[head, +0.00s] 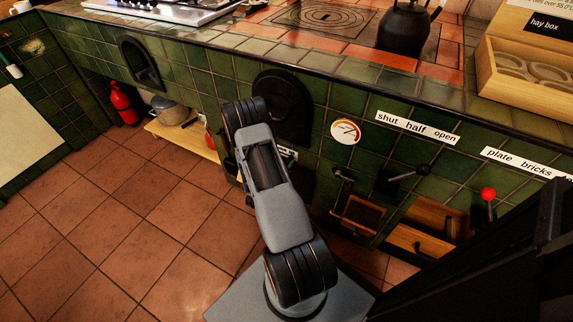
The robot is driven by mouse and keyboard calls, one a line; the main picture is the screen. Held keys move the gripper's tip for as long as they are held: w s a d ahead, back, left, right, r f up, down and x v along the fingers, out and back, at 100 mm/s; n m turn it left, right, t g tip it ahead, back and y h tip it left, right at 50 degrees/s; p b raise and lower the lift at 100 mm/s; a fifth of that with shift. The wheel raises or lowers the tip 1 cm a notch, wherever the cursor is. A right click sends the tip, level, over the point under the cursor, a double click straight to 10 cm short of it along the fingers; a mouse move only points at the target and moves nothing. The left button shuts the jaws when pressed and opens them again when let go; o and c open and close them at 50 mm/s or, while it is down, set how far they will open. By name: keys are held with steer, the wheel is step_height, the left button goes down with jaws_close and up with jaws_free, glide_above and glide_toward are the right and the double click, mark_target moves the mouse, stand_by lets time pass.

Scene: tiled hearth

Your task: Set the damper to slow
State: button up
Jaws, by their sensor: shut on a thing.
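No control marked "slow" can be read in the head view. A small white label (288,152) sits below the round black firebox door (283,107), mostly hidden by my arm, and its words are unreadable. Whatever control is beside it is also hidden by my arm. A black-knobbed lever (409,174) sticks out below a label (418,128) reading "shut half open". A red-knobbed lever (488,200) stands below a label reading "plate bricks" (520,161). My gripper does not show; my arm's upper links block the view of it.
A round gauge (345,131) is on the green tiled front. An open wooden drawer (418,241) juts out low at right. A black kettle (404,25) and wooden hay box (520,75) stand on top. A red extinguisher (123,104) stands at left. The left tiled floor is clear.

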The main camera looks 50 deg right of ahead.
jaws_close()
steer(key=w, duration=0.2)
steer(key=w+a, duration=0.1)
steer(key=w, duration=0.1)
steer(key=o, duration=0.9)
jaws_free()
steer(key=shift+s, duration=0.1)
steer(key=s+a, duration=0.1)
steer(key=a, duration=0.3)
steer(key=a+p, duration=0.1)
steer(key=a, duration=0.4)
steer(key=s+a+p, duration=0.1)
steer(key=a, duration=0.3)
steer(key=shift+s+a, duration=0.25)
steer(key=shift+s, duration=0.1)
